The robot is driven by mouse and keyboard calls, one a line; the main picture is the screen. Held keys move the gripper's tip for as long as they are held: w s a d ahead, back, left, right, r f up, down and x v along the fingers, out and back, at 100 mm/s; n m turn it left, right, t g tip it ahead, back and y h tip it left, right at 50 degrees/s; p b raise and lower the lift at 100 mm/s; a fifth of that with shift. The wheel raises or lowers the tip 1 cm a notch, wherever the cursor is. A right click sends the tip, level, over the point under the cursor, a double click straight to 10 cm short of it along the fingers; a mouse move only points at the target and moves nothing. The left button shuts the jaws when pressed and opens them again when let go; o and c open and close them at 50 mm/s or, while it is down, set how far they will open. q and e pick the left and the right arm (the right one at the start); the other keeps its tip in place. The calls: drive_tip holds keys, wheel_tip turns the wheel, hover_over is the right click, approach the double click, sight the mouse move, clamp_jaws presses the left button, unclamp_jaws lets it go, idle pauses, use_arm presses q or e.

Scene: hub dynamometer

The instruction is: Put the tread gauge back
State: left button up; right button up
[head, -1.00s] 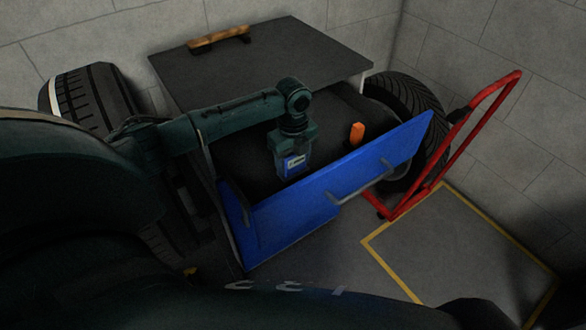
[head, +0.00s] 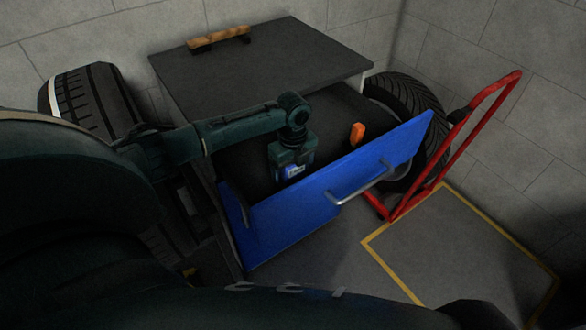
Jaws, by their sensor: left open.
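A small orange object (head: 357,132), which may be the tread gauge, sits upright inside the open drawer, near its right end. The drawer has a blue front (head: 330,195) with a grey bar handle. My left gripper (head: 287,183) points down into the drawer, left of the orange object and apart from it. It is open; its fingertips are dark and hard to make out against the drawer's inside, and I see nothing held. My right gripper is not in view.
The dark cabinet top (head: 270,65) has a wooden-handled brush-like item (head: 218,37) on it. Tyres stand at the left (head: 95,105) and right (head: 408,105). A red hand truck (head: 465,145) stands at the right. A yellow-lined floor area (head: 460,250) is clear.

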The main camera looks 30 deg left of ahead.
use_arm(q)
wheel_tip(320, 180, up, 12)
drive_tip(key=shift+r+p, duration=0.2)
drive_tip(key=shift+p, duration=0.2)
idle(0.5)
